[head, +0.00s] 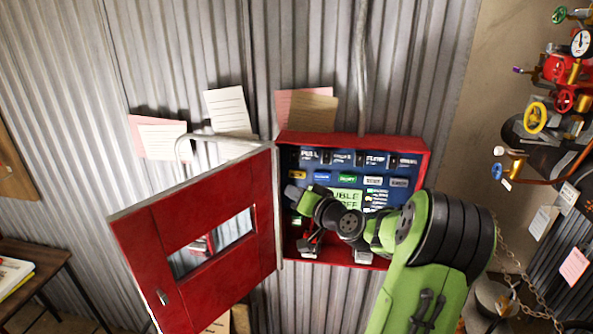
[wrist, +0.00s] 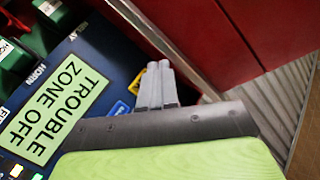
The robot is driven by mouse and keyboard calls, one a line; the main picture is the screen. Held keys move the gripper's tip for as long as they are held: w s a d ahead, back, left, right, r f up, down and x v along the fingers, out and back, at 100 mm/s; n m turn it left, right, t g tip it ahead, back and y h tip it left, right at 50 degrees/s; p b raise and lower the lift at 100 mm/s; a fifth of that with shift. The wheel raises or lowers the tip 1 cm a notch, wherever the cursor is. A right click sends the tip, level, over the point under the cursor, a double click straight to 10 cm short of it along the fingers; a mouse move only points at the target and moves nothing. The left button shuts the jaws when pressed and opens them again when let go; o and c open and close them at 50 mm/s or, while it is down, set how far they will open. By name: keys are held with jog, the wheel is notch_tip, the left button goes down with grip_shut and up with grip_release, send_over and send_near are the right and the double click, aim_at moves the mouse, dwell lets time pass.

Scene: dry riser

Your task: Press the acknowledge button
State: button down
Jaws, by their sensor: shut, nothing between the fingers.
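The open red alarm cabinet (head: 423,160) on the corrugated wall holds a dark blue panel with rows of labels and buttons. A yellow label (head: 298,174) and a blue label (head: 322,177) sit in its second row. My gripper (head: 292,191) is at the panel's left side, just below the yellow label. In the wrist view my gripper's shut grey fingers (wrist: 154,72) overlap a yellow label (wrist: 138,80), with a blue label (wrist: 120,109) beside it. I cannot read which button is acknowledge, or tell whether the fingertips touch the panel. The green display (wrist: 52,115) reads TROUBLE ZONE OFF.
The red cabinet door (head: 135,235) swings open to the left, close to my gripper; it also shows in the wrist view (wrist: 275,25). Paper notes (head: 228,110) hang above. Pipes with a yellow valve wheel (head: 536,117) stand at the right.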

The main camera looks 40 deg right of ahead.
aim_at(291, 176)
jog(key=shift+w+d+p, duration=0.25)
jog(key=shift+w+d, duration=0.45)
jog(key=shift+d, duration=0.15)
jog(key=shift+w+d+p, duration=0.2)
jog(key=shift+w+d, duration=0.45)
jog(key=shift+d, duration=0.2)
dwell(0.7)
jog(key=shift+w+d, duration=0.25)
jog(key=shift+d, duration=0.05)
jog(key=shift+w+d, duration=0.3)
jog(key=shift+d, duration=0.15)
dwell(0.7)
jog(key=shift+s+a, duration=0.1)
jog(key=shift+s+a+b, duration=0.45)
jog(key=shift+a+b, duration=0.25)
jog(key=shift+b, duration=0.05)
